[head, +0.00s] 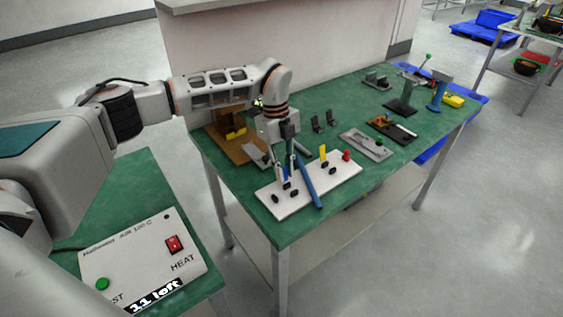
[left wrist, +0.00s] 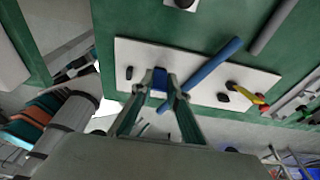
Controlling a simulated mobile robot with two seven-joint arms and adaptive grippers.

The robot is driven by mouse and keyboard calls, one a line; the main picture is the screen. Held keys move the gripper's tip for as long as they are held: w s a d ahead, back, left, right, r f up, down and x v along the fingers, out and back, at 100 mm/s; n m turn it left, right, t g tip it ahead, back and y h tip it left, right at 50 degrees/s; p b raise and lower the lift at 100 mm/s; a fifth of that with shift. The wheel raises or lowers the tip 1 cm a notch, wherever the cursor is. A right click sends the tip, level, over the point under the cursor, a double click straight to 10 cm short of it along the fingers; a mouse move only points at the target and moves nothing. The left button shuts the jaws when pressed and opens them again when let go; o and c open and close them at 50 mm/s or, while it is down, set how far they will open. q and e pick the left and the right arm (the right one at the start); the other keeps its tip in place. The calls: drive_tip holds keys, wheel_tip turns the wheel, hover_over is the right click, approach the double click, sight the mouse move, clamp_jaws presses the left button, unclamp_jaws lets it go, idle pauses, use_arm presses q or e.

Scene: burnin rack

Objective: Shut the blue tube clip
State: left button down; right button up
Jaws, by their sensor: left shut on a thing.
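A white board (head: 272,203) lies near the front of the green table and also fills the middle of the left wrist view (left wrist: 130,55). A blue tube (head: 308,186) lies across it at a slant; it also shows in the left wrist view (left wrist: 212,66). My left gripper (head: 285,176) is low over the board, just left of the tube. In the left wrist view my left gripper (left wrist: 165,78) is shut on a small blue piece (left wrist: 158,84), which looks like the blue tube clip. The fingers hide part of the clip. My right gripper is not in view.
The board also bears a yellow piece (head: 323,152), a red piece (head: 346,155) and several black knobs. A brown fixture (head: 232,132) stands behind on the left, a grey plate (head: 366,145) to the right. A control box (head: 145,262) is at front left.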

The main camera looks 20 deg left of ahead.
use_arm(q)
drive_tip(key=shift+s+d+r+t+y+p, duration=0.25)
drive_tip(key=shift+d+t+y+p, duration=0.25)
drive_tip(key=shift+y+p, duration=0.5)
drive_tip(key=shift+f+p, duration=0.1)
drive_tip(key=shift+p, duration=0.25)
drive_tip(key=shift+s+d+f+t+y, duration=0.15)
drive_tip(key=shift+d+t+y, duration=0.05)
drive_tip(key=shift+t+y, duration=0.35)
drive_tip(key=shift+s+d+f+y, duration=0.1)
drive_tip(key=shift+d+y, duration=0.05)
drive_tip(key=shift+y, duration=0.2)
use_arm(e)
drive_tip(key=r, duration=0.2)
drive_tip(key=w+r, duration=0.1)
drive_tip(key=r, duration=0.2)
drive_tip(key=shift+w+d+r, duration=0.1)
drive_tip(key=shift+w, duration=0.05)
use_arm(q)
drive_tip(key=shift+t, duration=0.25)
drive_tip(key=c, duration=2)
unclamp_jaws()
drive_tip(key=shift+o, duration=0.2)
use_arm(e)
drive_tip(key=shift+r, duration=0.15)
